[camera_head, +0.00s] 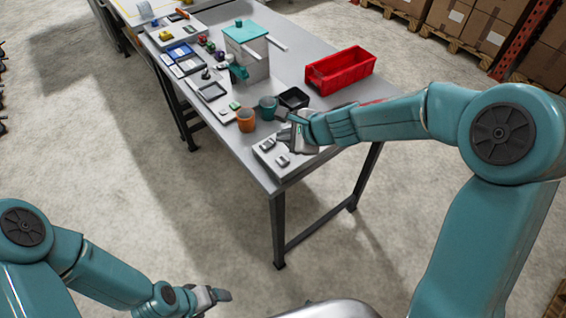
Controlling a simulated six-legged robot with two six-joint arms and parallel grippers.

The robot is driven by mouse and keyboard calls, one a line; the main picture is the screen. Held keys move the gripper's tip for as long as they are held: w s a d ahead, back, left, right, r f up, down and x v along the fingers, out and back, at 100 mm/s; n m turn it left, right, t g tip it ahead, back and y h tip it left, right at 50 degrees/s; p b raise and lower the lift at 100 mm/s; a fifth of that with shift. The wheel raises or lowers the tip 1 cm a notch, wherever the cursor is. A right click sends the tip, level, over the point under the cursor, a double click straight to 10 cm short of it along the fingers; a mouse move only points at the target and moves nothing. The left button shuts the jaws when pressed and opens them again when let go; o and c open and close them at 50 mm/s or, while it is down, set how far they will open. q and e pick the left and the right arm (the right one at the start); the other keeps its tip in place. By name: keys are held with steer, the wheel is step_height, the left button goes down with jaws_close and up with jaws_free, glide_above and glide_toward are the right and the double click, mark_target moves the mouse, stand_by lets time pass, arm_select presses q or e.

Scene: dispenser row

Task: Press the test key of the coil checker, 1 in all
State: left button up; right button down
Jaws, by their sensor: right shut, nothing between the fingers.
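A light grey plate (264,158) with small raised grey keys lies at the near end of the table. It may be the coil checker, but no label is readable at this size. My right gripper (283,136) is shut and empty, just above the far right part of this plate. I cannot tell whether its tips touch a key, and the gripper hides part of the plate. My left gripper (220,296) is low in front of the table, away from everything on it; its finger gap does not show clearly.
An orange cup (246,120), a teal cup (267,107) and a black tray (293,99) stand just beyond the plate. A red bin (340,71) is at the right edge.

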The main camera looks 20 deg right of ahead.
mark_target(285, 161)
arm_select(q)
step_height(285, 161, down, 6)
steer(key=b, duration=0.4)
steer(key=shift+r+b, duration=0.1)
steer(key=shift+b, duration=0.3)
arm_select(e)
step_height(285, 161, down, 6)
steer(key=shift+r, duration=0.1)
stand_by(1.0)
arm_select(q)
steer(key=shift+f+b, duration=0.4)
steer(key=shift+f, duration=0.05)
arm_select(e)
steer(key=shift+f, duration=0.45)
arm_select(q)
steer(key=shift+f+b, duration=0.55)
steer(key=shift+b, duration=0.05)
arm_select(e)
steer(key=shift+f, duration=0.55)
arm_select(q)
steer(key=shift+r, duration=0.15)
arm_select(e)
steer(key=shift+r, duration=0.15)
arm_select(q)
steer(key=shift+r+p, duration=0.8)
steer(key=shift+p, duration=0.15)
arm_select(e)
steer(key=shift+r, duration=0.85)
